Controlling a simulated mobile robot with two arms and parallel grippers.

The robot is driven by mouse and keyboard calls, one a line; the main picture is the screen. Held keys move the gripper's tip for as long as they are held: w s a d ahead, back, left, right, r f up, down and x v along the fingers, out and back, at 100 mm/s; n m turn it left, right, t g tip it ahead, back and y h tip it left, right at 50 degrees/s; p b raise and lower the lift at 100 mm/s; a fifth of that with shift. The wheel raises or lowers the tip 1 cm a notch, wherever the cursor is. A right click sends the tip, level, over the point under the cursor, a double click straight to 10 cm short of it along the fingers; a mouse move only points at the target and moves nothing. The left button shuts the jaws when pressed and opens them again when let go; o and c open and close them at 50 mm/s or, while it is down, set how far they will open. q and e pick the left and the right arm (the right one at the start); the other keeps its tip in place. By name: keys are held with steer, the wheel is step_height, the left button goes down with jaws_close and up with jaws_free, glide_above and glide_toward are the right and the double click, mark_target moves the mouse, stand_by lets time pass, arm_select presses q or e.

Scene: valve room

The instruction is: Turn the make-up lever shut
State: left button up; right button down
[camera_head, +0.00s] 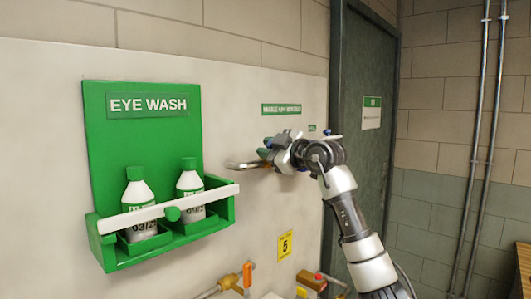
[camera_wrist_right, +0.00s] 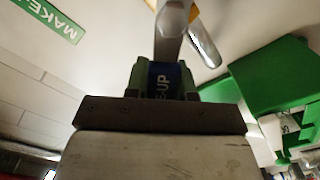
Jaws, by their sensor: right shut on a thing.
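The make-up lever shows in the right wrist view as a blue grip (camera_wrist_right: 167,82) with the letters "UP", below a metal shank (camera_wrist_right: 170,35). My right gripper (camera_wrist_right: 166,92) is shut on this blue grip, with a finger pad on each side. In the head view my right gripper (camera_head: 271,150) is at the wall, right of the eye wash station, and covers most of the lever. A metal pipe end (camera_head: 242,165) sticks out left of the gripper. The lever's pivot is hidden in the head view. My left gripper is not in view.
A green eye wash station (camera_head: 147,100) with two bottles hangs on the wall at left. A green sign (camera_head: 281,109) is above the gripper. A dark door (camera_head: 360,120) is to the right. Orange-handled pipework (camera_head: 247,275) and a yellow "5" plate (camera_head: 285,246) are lower down.

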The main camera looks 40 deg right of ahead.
steer(key=shift+w+d+r+m+p, duration=0.1)
steer(key=shift+d+r+m+p, duration=0.2)
steer(key=shift+d+m+p, duration=0.85)
steer(key=shift+w+d+r+m+p, duration=0.1)
steer(key=shift+d+r+m+p, duration=0.2)
steer(key=shift+m, duration=1.55)
steer(key=shift+d+r+m+p, duration=0.25)
steer(key=shift+d+m+p, duration=0.55)
steer(key=shift+m, duration=0.7)
steer(key=c, duration=0.9)
jaws_free()
steer(key=shift+d, duration=0.1)
steer(key=shift+c, duration=0.2)
